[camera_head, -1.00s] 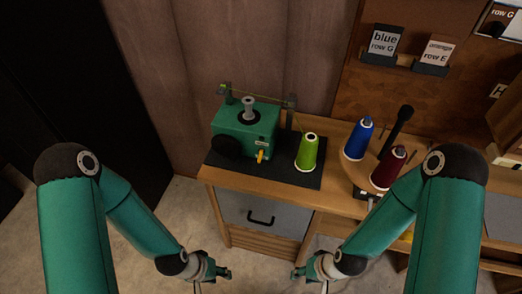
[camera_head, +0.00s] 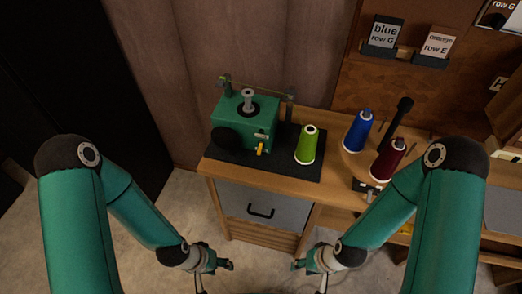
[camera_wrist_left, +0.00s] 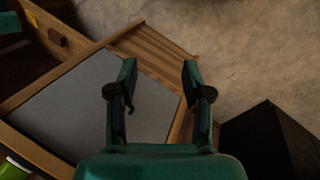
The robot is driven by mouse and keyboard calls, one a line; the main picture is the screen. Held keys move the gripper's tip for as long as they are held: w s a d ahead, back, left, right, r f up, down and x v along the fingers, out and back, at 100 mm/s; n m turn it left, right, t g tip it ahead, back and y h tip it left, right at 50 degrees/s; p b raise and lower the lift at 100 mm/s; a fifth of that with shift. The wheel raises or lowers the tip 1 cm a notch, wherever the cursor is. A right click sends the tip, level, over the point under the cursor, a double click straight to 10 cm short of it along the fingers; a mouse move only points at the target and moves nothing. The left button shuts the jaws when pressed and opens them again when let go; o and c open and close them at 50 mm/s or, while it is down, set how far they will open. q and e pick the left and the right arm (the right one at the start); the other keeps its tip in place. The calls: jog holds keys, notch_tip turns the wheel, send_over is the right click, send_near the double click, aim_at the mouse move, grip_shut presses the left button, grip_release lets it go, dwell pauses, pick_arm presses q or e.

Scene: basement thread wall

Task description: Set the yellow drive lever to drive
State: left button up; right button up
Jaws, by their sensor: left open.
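The yellow drive lever (camera_head: 261,149) is a small tab on the front right of a green winding machine (camera_head: 247,119). The machine sits on a dark mat on the wooden bench. My left gripper (camera_head: 222,280) is low in front of the bench, below and left of the lever and well apart from it. In the left wrist view its two fingers (camera_wrist_left: 160,80) are spread and nothing is between them. My right gripper (camera_head: 302,280) is at a similar height, further right; its fingers are too small to read. The lever does not show in the wrist view.
A green thread cone (camera_head: 307,144) stands right of the machine on the mat. Blue (camera_head: 357,131) and dark red (camera_head: 387,160) cones stand further right near a black post. A grey drawer front (camera_head: 262,204) with a black handle is under the bench top. The floor in front is clear.

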aim_at(258, 154)
pick_arm(q)
jog(key=shift+w+m, duration=0.2)
jog(key=shift+m, duration=0.1)
jog(key=shift+c, duration=0.3)
jog(key=w+a+r+m+t+y+b, duration=0.1)
jog(key=w+a+r+t+y+b, duration=0.15)
jog(key=w+t+b, duration=0.4)
jog(key=w+a+r+m+t+y+b, duration=0.1)
jog(key=w+r+m+t+b, duration=0.2)
jog(key=w+b, duration=0.65)
jog(key=s+d+r+t+h+b, duration=0.4)
jog(key=d+r+t+b, duration=0.45)
jog(key=b, duration=1.05)
jog(key=shift+g, duration=0.6)
jog(key=b+x, duration=0.1)
jog(key=x, duration=0.4)
jog(key=d+r+x, duration=0.1)
jog(key=x, duration=0.5)
jog(key=b+x, duration=0.1)
jog(key=x, duration=0.5)
jog(key=shift+d+r+b, duration=0.15)
jog(key=shift+d+b, duration=0.15)
jog(key=shift+d, duration=0.1)
